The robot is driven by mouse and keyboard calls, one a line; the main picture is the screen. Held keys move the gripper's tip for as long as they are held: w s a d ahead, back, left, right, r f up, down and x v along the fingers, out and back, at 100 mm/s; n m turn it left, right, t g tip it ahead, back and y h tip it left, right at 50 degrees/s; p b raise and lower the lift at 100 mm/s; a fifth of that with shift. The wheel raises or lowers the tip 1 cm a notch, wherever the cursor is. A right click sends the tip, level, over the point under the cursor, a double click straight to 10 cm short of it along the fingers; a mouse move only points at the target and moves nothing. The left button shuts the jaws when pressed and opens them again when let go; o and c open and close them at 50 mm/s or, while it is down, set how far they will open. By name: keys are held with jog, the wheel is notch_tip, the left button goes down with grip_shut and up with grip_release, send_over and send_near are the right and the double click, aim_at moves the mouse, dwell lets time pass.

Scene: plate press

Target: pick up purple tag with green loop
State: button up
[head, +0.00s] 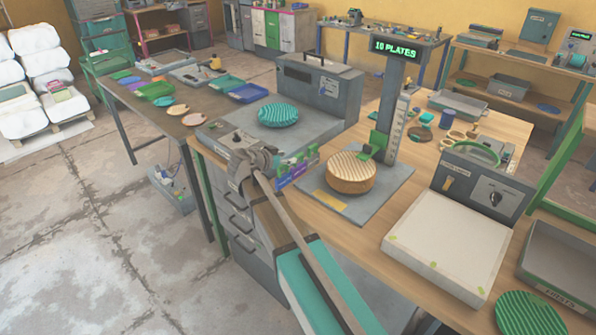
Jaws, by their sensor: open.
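My gripper (250,155) is in the head view, open, at the front left edge of the wooden workbench, just left of a small row of coloured tags (297,166). The row shows green parts on top and purple and blue parts below. A purple tag (299,172) appears among them, with green just above it. The tags are small and crowded, so I cannot tell which green loop belongs to which tag. My gripper and arm hide part of the row's left end. I see nothing between the fingers.
Right of the tags stands a grey press column with a "10 PLATES" display (396,47) and a round ribbed wooden plate (351,172) on its base. Behind is a grey machine (318,88) with a teal ribbed disc (278,115). A white-topped device (448,245) stands at the right.

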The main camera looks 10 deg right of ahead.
aim_at(297, 156)
dwell(0.3)
jog(key=b+x, duration=0.1)
jog(key=x, duration=0.3)
jog(key=shift+f+b, duration=0.15)
jog(key=shift+b, duration=0.25)
jog(key=shift+w+d+f, duration=0.1)
jog(key=shift+w+d, duration=0.25)
jog(key=shift+d, duration=0.1)
grip_shut()
